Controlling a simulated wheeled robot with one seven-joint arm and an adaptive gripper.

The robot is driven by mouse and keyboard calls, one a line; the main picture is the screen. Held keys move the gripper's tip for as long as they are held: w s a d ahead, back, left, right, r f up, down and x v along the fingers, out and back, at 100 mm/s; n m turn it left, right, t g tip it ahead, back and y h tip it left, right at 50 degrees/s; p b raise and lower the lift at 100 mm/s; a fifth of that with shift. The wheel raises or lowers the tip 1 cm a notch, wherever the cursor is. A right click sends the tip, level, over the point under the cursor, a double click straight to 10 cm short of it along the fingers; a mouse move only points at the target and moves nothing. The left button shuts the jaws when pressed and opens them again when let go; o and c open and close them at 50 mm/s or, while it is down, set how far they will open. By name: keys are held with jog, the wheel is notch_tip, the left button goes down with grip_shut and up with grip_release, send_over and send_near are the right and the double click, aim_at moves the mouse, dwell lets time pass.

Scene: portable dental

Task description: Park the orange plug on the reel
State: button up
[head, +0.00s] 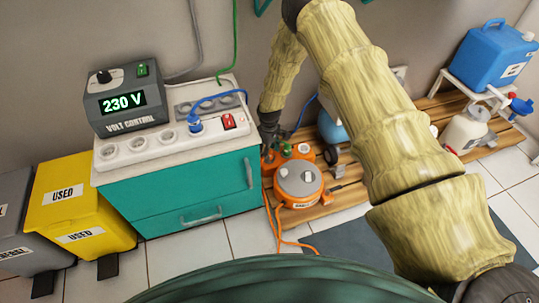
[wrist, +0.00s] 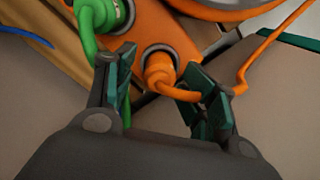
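The orange plug (wrist: 160,73) shows in the wrist view, with its nose at a round metal-rimmed socket in an orange panel (wrist: 145,32) of the reel. Whether it is fully seated I cannot tell. Its cord bends right, past my right finger. My gripper (wrist: 158,68) is open, with its green-padded fingers apart on either side of the plug; the left finger is clear of it. A green plug (wrist: 98,16) sits in the neighbouring socket, close to my left finger. In the head view the orange reel (head: 300,178) stands on the wooden slats, and my gripper (head: 270,152) is at its upper left, partly hidden.
A teal cabinet (head: 190,195) with a white power strip (head: 138,145) and a blue plug (head: 196,124) stands left of the reel. The volt control box (head: 126,95) is on top. Orange cord lies loose before the reel.

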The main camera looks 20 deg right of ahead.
notch_tip(320, 180, up, 9)
jog(key=shift+f, duration=0.15)
dwell(0.4)
